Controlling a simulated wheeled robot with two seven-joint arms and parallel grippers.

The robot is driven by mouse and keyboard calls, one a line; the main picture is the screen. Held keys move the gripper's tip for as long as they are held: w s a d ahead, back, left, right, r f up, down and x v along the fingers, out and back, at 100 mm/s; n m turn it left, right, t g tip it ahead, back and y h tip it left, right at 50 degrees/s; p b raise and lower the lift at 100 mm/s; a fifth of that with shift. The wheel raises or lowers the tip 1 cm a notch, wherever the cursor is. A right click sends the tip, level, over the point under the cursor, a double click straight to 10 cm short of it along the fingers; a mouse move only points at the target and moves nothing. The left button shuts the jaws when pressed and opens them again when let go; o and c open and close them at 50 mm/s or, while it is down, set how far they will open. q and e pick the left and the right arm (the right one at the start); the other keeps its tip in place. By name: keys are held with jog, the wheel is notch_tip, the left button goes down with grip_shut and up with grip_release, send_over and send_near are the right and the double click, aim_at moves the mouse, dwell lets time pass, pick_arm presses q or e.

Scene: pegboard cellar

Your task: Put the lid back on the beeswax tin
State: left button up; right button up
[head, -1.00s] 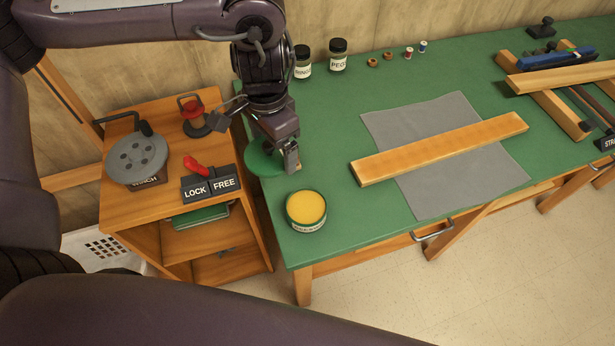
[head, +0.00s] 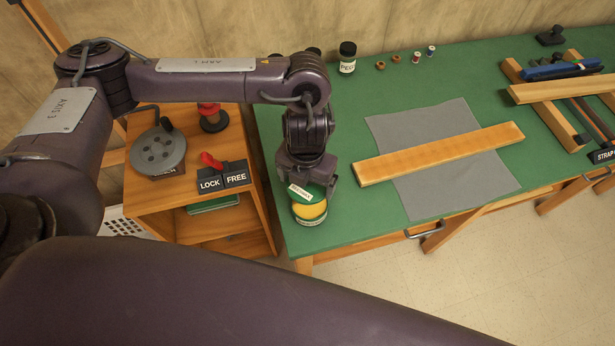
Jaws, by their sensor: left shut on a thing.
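The beeswax tin (head: 311,218) stands open and upright near the front left corner of the green bench, with yellow wax showing inside. My left gripper (head: 305,184) is right above the tin's back edge, pointing down. It is shut on the green lid (head: 316,190), which has a white label facing me. The lid looks tilted and covers the back part of the tin's opening in this view. I cannot tell whether the lid touches the rim. My right gripper is not in view.
A wooden strip (head: 440,153) lies on a grey cloth (head: 457,187) to the right. A dark-capped jar (head: 347,58) and small spools stand at the back. A wooden cart (head: 150,199) with a winch and a lock/free lever stands left of the bench.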

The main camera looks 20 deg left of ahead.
aim_at(308, 197)
pick_arm(q)
jog(key=m, duration=0.2)
jog(key=shift+s+d+f+m, duration=0.25)
jog(key=shift+m, duration=0.05)
notch_tip(308, 197, down, 6)
jog(key=b, duration=0.5)
jog(key=shift+f+b, duration=0.2)
jog(key=shift+b, duration=0.15)
dwell(0.7)
jog(key=shift+f, duration=0.1)
dwell(0.5)
dwell(0.5)
jog(key=o, duration=0.7)
